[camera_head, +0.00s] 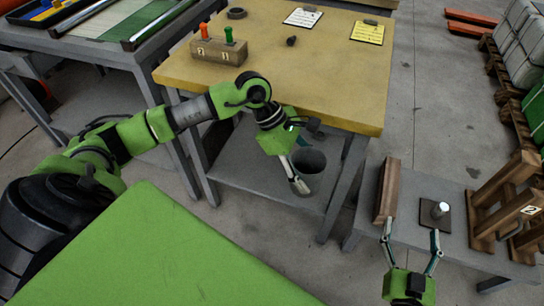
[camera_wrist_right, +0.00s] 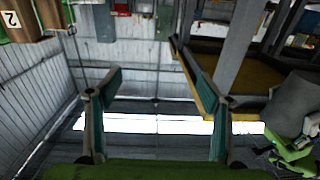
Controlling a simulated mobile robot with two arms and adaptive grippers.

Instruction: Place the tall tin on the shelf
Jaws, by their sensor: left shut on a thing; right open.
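The tall tin (camera_head: 308,161) is a dark grey cylinder, seen in the head view by the front right of the work table's lower shelf (camera_head: 240,165). My left gripper (camera_head: 300,178) is shut on the tin's side, with one finger clearly visible against it. The tin's lower part and base are hard to make out, so I cannot tell whether it touches the shelf. My right gripper (camera_head: 411,236) is open and empty at the lower right, in front of a low grey bench. Its two spread fingers also show in the right wrist view (camera_wrist_right: 157,100).
The yellow table top (camera_head: 300,75) above the shelf is an overhang. Table legs flank the shelf. The low bench (camera_head: 410,190) holds a brown wooden block (camera_head: 387,190), a silver cylinder (camera_head: 440,210) on a dark plate and a wooden rack (camera_head: 500,205). The shelf's left part looks clear.

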